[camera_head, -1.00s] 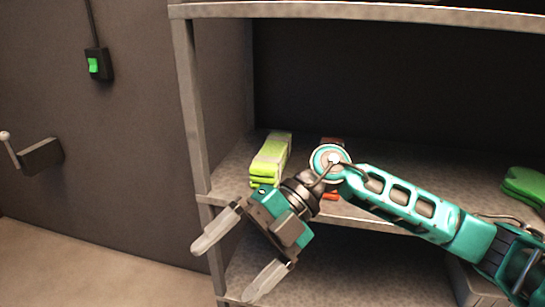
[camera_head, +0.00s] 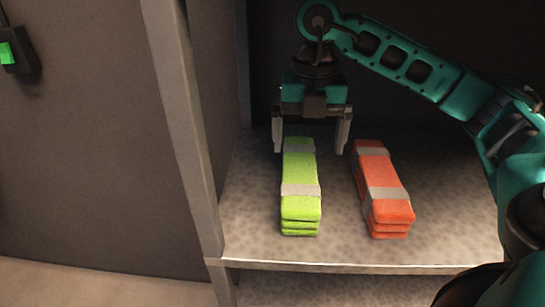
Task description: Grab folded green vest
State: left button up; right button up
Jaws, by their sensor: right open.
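The folded green vest (camera_head: 300,209) lies on a metal shelf, a yellow-green stack with grey bands, its long side running front to back. My right gripper (camera_head: 311,148) points down at the far end of the vest. Its jaws are open, with one finger on the left of the vest's far end and the other on the right, between it and the orange vest. I cannot tell whether the fingers touch the vest. My left gripper is not in view.
A folded orange vest (camera_head: 386,208) with grey bands lies just right of the green one, with a narrow gap. A shelf post (camera_head: 187,130) stands at the left. Bare shelf (camera_head: 250,225) shows around both vests. A green-lit wall switch (camera_head: 14,53) is at the upper left.

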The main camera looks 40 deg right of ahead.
aim_at(300, 167)
jog(key=shift+w, duration=0.35)
jog(key=shift+w+f, duration=0.15)
jog(key=shift+f, duration=0.15)
jog(key=f, duration=0.6)
jog(key=shift+a+f, duration=0.3)
jog(key=shift+f, duration=0.1)
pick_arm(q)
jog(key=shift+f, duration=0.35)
pick_arm(e)
jog(key=shift+c, duration=0.2)
jog(key=c, duration=1.1)
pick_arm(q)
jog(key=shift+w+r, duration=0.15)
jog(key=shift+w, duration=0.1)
pick_arm(e)
jog(key=shift+c, duration=0.2)
jog(key=shift+r, duration=0.1)
